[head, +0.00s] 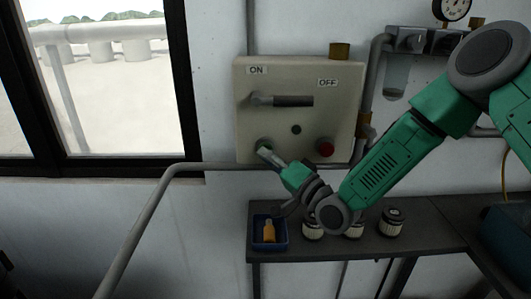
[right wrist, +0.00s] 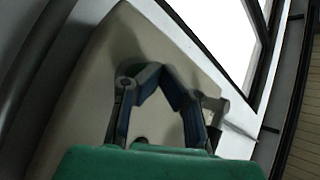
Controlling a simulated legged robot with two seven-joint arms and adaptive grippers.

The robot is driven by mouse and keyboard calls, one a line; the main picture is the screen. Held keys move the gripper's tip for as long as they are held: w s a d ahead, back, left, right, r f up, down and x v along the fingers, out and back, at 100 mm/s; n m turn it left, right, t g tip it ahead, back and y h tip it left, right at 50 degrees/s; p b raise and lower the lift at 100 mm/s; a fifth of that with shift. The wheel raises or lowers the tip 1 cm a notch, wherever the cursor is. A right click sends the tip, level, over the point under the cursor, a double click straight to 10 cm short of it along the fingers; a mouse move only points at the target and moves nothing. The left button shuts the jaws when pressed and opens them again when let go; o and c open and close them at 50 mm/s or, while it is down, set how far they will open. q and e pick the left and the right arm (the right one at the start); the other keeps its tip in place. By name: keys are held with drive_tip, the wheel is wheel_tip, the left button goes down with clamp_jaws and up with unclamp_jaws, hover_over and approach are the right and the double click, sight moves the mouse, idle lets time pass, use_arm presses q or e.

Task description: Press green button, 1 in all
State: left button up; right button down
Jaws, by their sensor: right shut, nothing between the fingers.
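A beige control box (head: 245,115) hangs on the white wall in the head view. The green button (head: 263,143) is at its lower left, partly covered by my right gripper. My right gripper (head: 266,152) is shut and empty, with its tips at the button; I cannot tell whether they touch it or press it in. My left gripper is not in view.
The box also bears a grey lever (head: 290,101), a small dark round part (head: 296,129) and a red button (head: 326,149). A grey pipe (head: 150,205) runs below it. A dark bench (head: 425,215) holds a blue tray (head: 256,246) and several filter-like cylinders (head: 391,223).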

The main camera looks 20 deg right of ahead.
drive_tip(key=shift+s+a, duration=0.2)
drive_tip(key=shift+s, duration=0.7)
drive_tip(key=shift+s+a, duration=0.2)
drive_tip(key=shift+s, duration=0.6)
drive_tip(key=shift+s+a, duration=0.25)
drive_tip(key=shift+s, duration=0.55)
drive_tip(key=shift+s+a, duration=0.2)
drive_tip(key=shift+s, duration=0.6)
